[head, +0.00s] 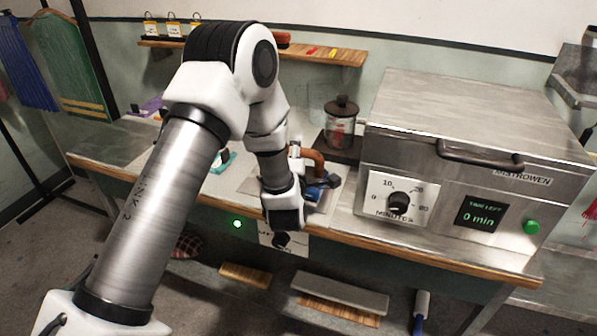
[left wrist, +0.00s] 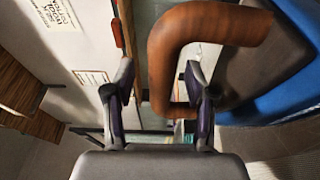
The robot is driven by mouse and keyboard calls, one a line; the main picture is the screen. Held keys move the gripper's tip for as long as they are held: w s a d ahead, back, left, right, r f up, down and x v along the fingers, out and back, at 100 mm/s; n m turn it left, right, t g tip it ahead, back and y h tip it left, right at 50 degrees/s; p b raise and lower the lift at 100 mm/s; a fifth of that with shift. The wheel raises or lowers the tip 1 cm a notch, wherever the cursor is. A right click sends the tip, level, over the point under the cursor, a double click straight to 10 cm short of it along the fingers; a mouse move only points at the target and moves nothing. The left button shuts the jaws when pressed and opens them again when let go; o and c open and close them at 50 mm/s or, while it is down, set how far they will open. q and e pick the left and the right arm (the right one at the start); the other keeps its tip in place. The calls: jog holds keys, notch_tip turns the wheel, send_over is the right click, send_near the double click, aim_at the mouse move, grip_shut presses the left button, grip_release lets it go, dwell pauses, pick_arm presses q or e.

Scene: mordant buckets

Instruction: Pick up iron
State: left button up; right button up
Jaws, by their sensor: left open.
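The iron has a brown curved handle and a blue and dark grey body (head: 318,192). It stands on the bench, just right of my left gripper in the head view. In the left wrist view the brown handle (left wrist: 205,22) is close, with the blue and grey body to its right. My left gripper (left wrist: 160,72) is open. Part of the handle shows between its two dark fingers, and no grip on it shows. I cannot tell whether a finger touches it. In the head view my wrist hides part of the iron. My right gripper is not in view.
A large steel box with a dial (head: 398,202) stands right of the iron. A lidded glass jar (head: 340,125) is behind it. A wooden wall shelf (head: 345,57) runs above. The wooden bench edge (head: 345,240) is at the front, with boards below.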

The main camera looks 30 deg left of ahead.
pick_arm(q)
jog(key=shift+w+a+f, duration=0.1)
jog(key=shift+w+a, duration=0.1)
jog(key=shift+w, duration=0.15)
jog(key=shift+s, duration=0.1)
grip_shut()
